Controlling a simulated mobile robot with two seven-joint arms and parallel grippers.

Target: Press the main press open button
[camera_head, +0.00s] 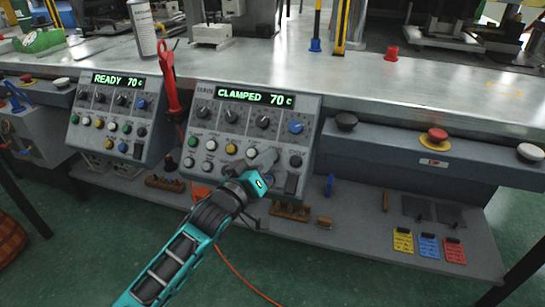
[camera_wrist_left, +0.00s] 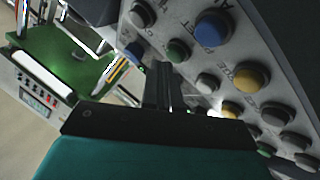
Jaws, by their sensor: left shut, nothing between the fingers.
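The control panel with the lit sign "CLAMPED 70 C" (camera_head: 256,97) stands at the bench front, with knobs on top and rows of coloured buttons below. Its small labels are mostly too blurred to read, so I cannot tell which button is the open one. My left gripper (camera_head: 267,160) is shut and empty in front of its lower right part, hiding some buttons. In the left wrist view the shut fingers (camera_wrist_left: 162,84) point along the panel face, near a green button (camera_wrist_left: 177,51), a white button (camera_wrist_left: 207,83) and a yellow button (camera_wrist_left: 250,78). Contact cannot be told.
A second panel, "READY 70 C" (camera_head: 118,80), stands to the left. A red tool (camera_head: 170,80) hangs between the panels. To the right are a black button (camera_head: 346,121) and a red emergency button (camera_head: 437,136). A low shelf (camera_head: 350,225) holds small parts and coloured tags.

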